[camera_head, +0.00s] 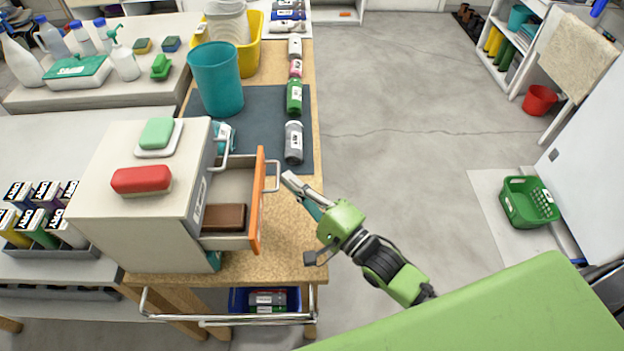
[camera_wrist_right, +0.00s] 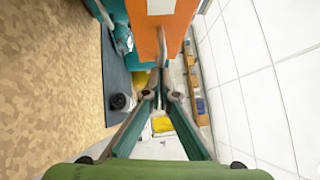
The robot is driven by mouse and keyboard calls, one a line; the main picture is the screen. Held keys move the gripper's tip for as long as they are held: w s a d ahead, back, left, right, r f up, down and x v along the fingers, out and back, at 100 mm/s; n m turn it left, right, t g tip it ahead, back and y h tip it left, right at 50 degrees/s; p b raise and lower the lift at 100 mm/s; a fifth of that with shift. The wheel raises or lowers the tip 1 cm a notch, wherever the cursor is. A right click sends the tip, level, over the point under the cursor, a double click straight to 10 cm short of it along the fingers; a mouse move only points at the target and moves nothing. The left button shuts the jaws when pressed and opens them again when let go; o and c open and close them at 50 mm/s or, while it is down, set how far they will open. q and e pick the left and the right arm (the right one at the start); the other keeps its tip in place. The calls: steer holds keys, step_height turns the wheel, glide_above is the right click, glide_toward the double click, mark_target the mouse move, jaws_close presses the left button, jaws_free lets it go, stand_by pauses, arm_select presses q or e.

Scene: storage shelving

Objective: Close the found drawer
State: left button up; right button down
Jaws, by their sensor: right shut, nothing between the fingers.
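A small white drawer cabinet (camera_head: 135,215) stands on the workbench. Its drawer (camera_head: 233,190) with an orange front (camera_head: 259,215) is pulled open to the right, and a brown block (camera_head: 224,217) lies inside. A metal handle (camera_head: 273,177) sticks out of the orange front. My right gripper (camera_head: 289,180) is shut and empty, just right of the handle; I cannot tell whether it touches it. In the right wrist view the closed fingertips (camera_wrist_right: 160,93) are just below the orange front (camera_wrist_right: 160,30). My left gripper is not in view.
A red sponge (camera_head: 141,180) and a green soap on a dish (camera_head: 158,136) lie on the cabinet top. Open floor (camera_head: 400,110) lies to the right.

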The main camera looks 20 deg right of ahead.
mark_target(247, 190)
steer(key=w+a, duration=0.1)
steer(key=a, duration=0.5)
steer(key=w+a, duration=0.1)
steer(key=a, duration=0.2)
steer(key=shift+w, duration=0.3)
steer(key=shift+w+a, duration=0.1)
steer(key=shift+a, duration=0.15)
steer(key=shift+r, duration=0.1)
